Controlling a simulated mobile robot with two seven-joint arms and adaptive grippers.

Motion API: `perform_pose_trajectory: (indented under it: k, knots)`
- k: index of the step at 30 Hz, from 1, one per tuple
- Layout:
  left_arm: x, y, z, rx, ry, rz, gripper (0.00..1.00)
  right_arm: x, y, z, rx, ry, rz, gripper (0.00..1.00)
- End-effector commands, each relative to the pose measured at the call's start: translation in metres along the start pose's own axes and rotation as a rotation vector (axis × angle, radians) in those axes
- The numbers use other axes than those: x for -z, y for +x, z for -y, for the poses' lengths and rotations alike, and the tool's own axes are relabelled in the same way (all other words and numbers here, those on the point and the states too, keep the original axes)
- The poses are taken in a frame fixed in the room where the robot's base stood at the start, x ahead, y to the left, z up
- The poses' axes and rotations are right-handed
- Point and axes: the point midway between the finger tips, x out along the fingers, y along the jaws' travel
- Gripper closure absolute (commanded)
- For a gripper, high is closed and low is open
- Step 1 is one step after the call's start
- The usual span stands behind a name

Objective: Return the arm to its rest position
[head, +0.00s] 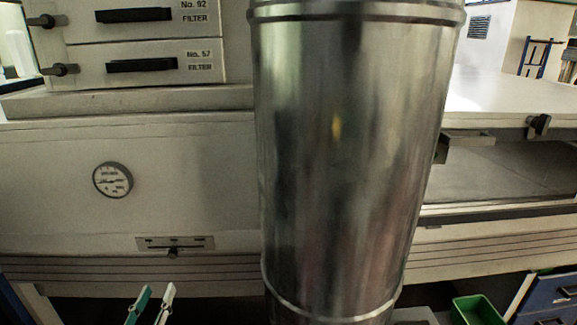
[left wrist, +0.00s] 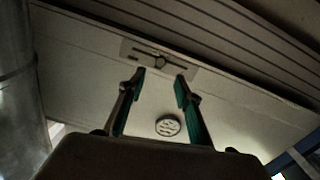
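My left gripper (head: 152,300) shows at the bottom left of the head view, only its white and teal fingers in sight, pointing up. In the left wrist view my left gripper (left wrist: 161,86) has its two teal-padded fingers apart, with nothing between the tips. It is below and in front of the pale machine panel. The slider control (head: 174,246) is above the fingers in the head view, and it also shows just beyond the fingertips in the left wrist view (left wrist: 159,60). The rest of my left arm is hidden. My right gripper is in neither view.
A large shiny metal duct (head: 345,165) stands upright in the middle of the head view and hides much behind it. A round gauge (head: 113,180) is on the panel. Filter drawers (head: 150,62) are at upper left. A green bin (head: 478,310) is at lower right.

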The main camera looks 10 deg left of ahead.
Motion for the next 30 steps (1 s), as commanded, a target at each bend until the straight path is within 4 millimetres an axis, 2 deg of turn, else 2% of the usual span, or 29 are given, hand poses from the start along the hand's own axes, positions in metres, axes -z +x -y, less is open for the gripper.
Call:
perform_pose_trajectory:
  k: [2,4,7,12,15,18,21,30]
  knots:
    - [-0.020,-0.004,-0.007,-0.017,0.024,0.044,0.66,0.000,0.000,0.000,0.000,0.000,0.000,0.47]
    - [-0.049,-0.010,-0.018,-0.046,0.062,0.107,0.66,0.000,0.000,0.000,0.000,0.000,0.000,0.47]
    - [-0.104,-0.029,-0.040,-0.112,0.139,0.226,0.66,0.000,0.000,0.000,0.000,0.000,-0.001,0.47]
    - [-0.194,-0.080,-0.076,-0.256,0.277,0.421,0.66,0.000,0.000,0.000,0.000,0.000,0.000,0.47]
    - [-0.231,-0.109,-0.092,-0.335,0.339,0.501,0.66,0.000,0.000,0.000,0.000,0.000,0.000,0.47]
    - [-0.256,-0.132,-0.102,-0.393,0.382,0.553,0.66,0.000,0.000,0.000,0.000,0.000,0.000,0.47]
    - [-0.267,-0.144,-0.107,-0.425,0.404,0.577,0.66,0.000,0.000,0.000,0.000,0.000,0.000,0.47]
    - [-0.270,-0.148,-0.109,-0.434,0.411,0.585,0.66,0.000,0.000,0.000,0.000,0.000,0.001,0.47]
